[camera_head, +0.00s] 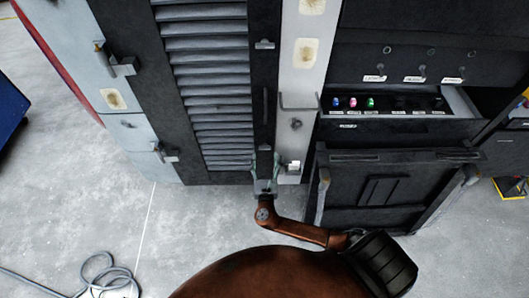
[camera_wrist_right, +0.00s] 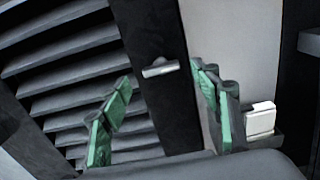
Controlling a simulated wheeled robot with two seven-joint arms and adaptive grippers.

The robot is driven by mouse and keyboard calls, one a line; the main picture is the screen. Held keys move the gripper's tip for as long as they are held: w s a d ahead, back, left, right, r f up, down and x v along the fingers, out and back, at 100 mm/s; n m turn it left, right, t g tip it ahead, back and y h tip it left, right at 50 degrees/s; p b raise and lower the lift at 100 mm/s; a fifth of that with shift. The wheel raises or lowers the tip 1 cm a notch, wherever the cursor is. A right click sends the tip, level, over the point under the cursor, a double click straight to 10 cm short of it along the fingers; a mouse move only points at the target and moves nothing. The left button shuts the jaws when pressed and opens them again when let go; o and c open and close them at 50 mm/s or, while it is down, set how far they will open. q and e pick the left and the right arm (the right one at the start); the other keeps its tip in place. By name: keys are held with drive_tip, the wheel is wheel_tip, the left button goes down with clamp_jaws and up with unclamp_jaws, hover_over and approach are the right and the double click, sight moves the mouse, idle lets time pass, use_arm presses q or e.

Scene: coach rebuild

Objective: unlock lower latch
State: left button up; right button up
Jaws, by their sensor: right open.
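A tall louvred door (camera_head: 207,85) has a dark strip (camera_head: 262,75) along its right side. The lower latch (camera_head: 264,148) is a small grey piece low on that strip. In the right wrist view the latch (camera_wrist_right: 160,68) is a short grey bar lying nearly level across the strip. My right gripper (camera_head: 265,161) is open just below it, and its green-padded fingers (camera_wrist_right: 161,78) stand apart to either side of the latch in the wrist view. I see no contact. My left gripper is not in view.
An upper latch (camera_head: 264,44) and a dark vertical handle (camera_head: 265,105) sit higher on the strip. A small white block (camera_head: 293,166) is close right of my right gripper. An open drop-down panel (camera_head: 375,190) juts out farther right.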

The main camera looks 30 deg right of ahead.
sight(265, 149)
drive_tip(key=shift+x, duration=2)
drive_tip(key=shift+c, duration=0.4)
drive_tip(key=shift+f, duration=0.1)
drive_tip(key=c, duration=1.1)
